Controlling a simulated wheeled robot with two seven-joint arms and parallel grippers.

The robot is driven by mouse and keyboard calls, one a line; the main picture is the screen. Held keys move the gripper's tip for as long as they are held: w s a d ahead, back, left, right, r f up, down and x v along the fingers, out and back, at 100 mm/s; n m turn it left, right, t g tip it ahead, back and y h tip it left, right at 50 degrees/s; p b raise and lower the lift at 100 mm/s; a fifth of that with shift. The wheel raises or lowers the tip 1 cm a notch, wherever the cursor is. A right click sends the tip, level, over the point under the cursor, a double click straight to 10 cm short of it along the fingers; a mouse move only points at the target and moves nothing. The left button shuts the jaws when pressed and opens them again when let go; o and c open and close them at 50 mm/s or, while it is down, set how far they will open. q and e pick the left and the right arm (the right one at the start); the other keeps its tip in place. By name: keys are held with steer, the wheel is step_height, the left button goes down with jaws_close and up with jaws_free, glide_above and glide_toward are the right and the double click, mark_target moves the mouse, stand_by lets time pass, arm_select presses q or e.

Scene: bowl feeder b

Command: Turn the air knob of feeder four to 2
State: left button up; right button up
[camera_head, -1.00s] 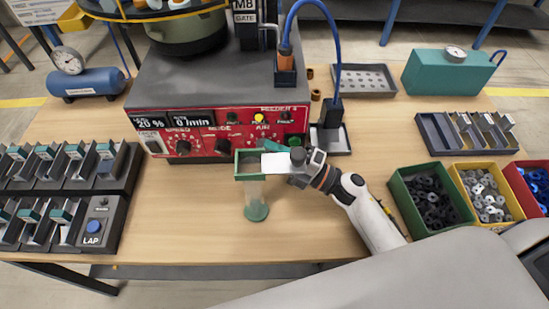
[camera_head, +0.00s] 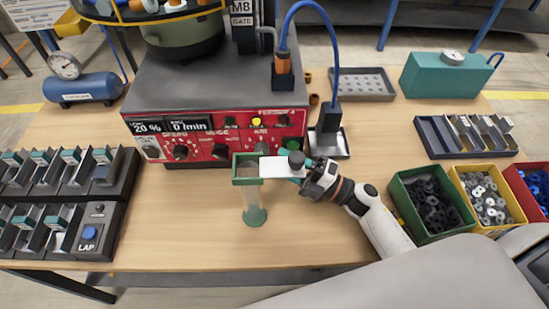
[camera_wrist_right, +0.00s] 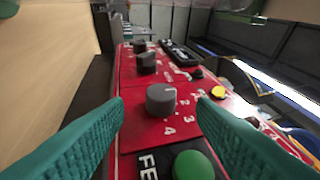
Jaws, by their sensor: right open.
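The air knob (camera_wrist_right: 161,100) is a grey round knob on the red panel, with white numbers beside it. It lies between my right fingertips, ahead of them and apparently untouched. Its pointer setting is too small to read. In the head view the air knob (camera_head: 262,148) sits under the AIR label on the feeder four panel (camera_head: 235,128), partly covered by the gripper. My right gripper (camera_wrist_right: 160,104) is open and empty, with a teal finger on either side. It also shows in front of the panel in the head view (camera_head: 277,168). My left gripper is out of view.
A green button (camera_wrist_right: 192,166) and a yellow button (camera_wrist_right: 218,92) flank the knob. Two other knobs (camera_wrist_right: 147,63) lie beyond it. A green-framed clear tube (camera_head: 252,205) stands below the gripper. Parts bins (camera_head: 432,205) are at right.

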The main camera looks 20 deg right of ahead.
steer(key=v, duration=0.4)
steer(key=shift+b, duration=0.35)
